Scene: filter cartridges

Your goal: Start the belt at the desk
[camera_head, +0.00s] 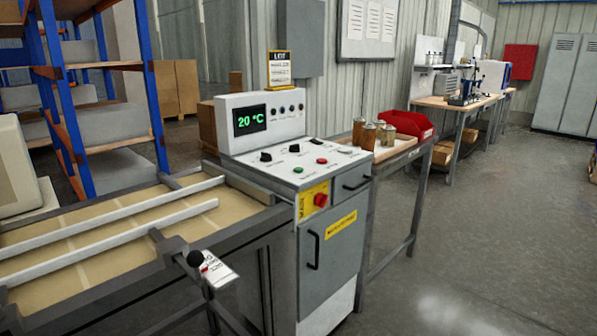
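The control desk (265,150) stands in the middle of the head view, a grey and white cabinet with a sloped top. Its display (250,120) reads 20 °C in green. On the top panel are a green button (298,170), a red button (322,161) and black knobs. A red mushroom button (320,199) sits on a yellow plate on the front. The belt (90,232), tan with white guide rails, runs from the left to the desk. A single view does not show whether it moves. Neither of my grippers is in view.
A table right of the desk holds jars (363,133) and a red bin (407,124). Blue shelving (97,90) stands behind the belt. The floor at right is clear.

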